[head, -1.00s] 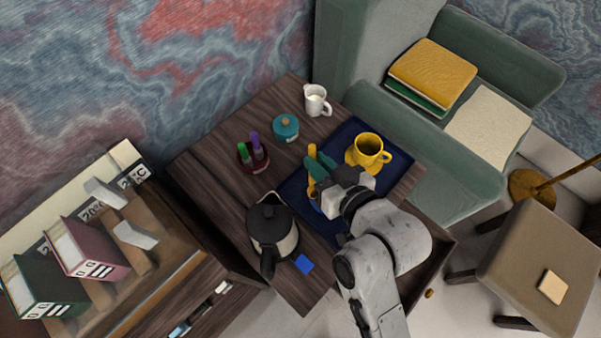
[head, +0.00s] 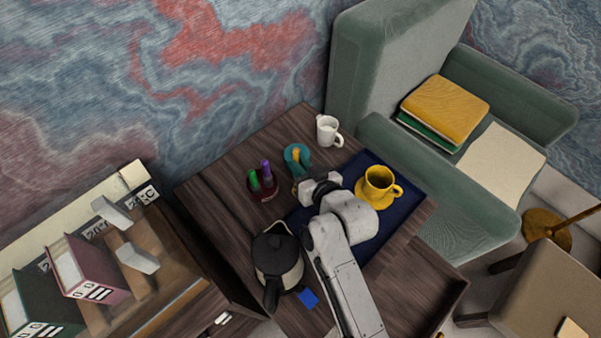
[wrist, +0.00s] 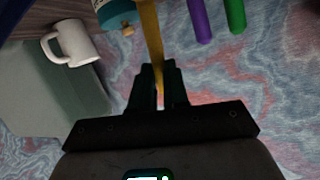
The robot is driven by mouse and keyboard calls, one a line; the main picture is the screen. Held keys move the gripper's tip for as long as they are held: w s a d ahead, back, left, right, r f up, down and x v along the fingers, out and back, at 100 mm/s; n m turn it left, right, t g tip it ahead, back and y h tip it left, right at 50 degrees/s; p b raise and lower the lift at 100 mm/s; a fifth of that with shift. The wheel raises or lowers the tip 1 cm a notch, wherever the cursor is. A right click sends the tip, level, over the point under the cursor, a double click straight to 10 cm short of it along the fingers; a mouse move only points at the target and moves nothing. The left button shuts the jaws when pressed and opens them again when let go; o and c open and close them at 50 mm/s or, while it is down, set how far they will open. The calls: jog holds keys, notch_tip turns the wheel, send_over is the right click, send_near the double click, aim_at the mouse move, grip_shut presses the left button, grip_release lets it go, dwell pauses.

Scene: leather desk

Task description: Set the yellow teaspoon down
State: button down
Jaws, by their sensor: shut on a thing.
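The yellow teaspoon (wrist: 152,38) is held between the two dark fingers of my gripper (wrist: 160,85) in the wrist view. Its yellow length runs up out of the top of that view, so one end is out of frame. I cannot tell whether the spoon touches anything below.
A dark red holder (head: 266,196) with green and purple pens stands left of my gripper. A white jug (head: 328,131) stands behind. A yellow cup (head: 379,184) sits on the blue tray (head: 408,202) at right. A black kettle (head: 279,255) stands in front left.

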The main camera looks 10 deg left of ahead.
jog(key=shift+w+f, duration=0.2)
jog(key=shift+f, duration=1.6)
jog(key=shift+f, duration=0.15)
jog(key=c, duration=1.1)
grip_release()
